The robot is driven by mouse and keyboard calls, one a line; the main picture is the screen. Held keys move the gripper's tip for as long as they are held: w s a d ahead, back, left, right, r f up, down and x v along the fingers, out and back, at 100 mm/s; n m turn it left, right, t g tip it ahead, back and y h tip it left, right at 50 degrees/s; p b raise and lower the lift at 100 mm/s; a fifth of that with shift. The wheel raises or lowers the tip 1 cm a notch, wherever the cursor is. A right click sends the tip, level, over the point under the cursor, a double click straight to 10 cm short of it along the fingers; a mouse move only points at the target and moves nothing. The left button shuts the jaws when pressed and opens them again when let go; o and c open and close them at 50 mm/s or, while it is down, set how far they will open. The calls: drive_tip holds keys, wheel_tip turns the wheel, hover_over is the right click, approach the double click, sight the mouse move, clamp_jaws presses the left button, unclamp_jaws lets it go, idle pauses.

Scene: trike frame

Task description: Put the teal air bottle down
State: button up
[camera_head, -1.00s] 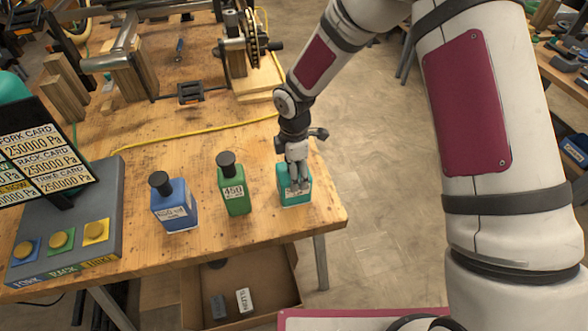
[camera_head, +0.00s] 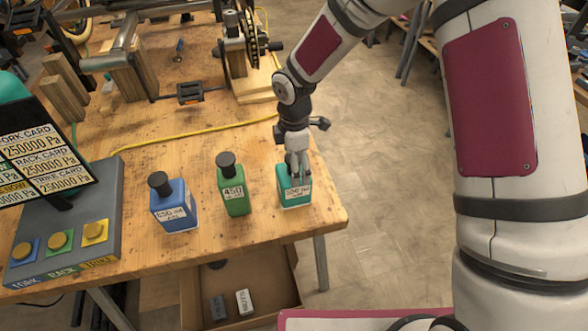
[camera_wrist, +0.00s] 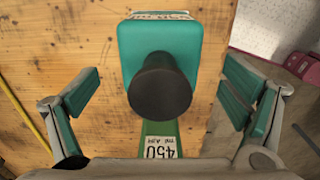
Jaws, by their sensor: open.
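The teal air bottle (camera_head: 294,192) stands upright on the wooden bench (camera_head: 262,222), near its right front corner. My gripper (camera_head: 297,172) is above and around the bottle's top in the head view and hides its cap. In the wrist view the bottle (camera_wrist: 185,48) with its dark cap (camera_wrist: 160,87) sits between the fingers of my gripper (camera_wrist: 160,105). The fingers are spread wide, with a gap on both sides of the cap. My gripper is open and holds nothing.
A green bottle (camera_head: 233,190) labelled 450 stands just left of the teal one, and a blue bottle (camera_head: 173,207) further left. A button box (camera_head: 110,200) is at the left. A yellow cord (camera_head: 190,134) crosses behind. The bench edge is close in front.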

wheel_tip(320, 180, up, 9)
drive_tip(key=shift+f, duration=0.15)
drive_tip(key=shift+d+r, duration=0.2)
drive_tip(key=shift+r, duration=0.1)
drive_tip(key=s+d+r+m+t+h, duration=0.1)
drive_tip(key=s+d+r+m, duration=0.4)
drive_tip(key=d+r, duration=0.25)
drive_tip(key=s+d+r+m+t, duration=0.2)
drive_tip(key=s+d+r+m, duration=0.3)
drive_tip(key=r, duration=0.4)
drive_tip(key=s+d+r+m+t, duration=0.1)
drive_tip(key=s+d+r+m, duration=0.1)
drive_tip(key=s+m, duration=0.3)
drive_tip(key=s+d+r+m+t+y, duration=0.1)
drive_tip(key=s+d+r+m, duration=0.2)
drive_tip(key=s, duration=0.6)
drive_tip(key=d+m, duration=0.2)
drive_tip(key=m, duration=0.1)
drive_tip(key=shift+d, duration=0.1)
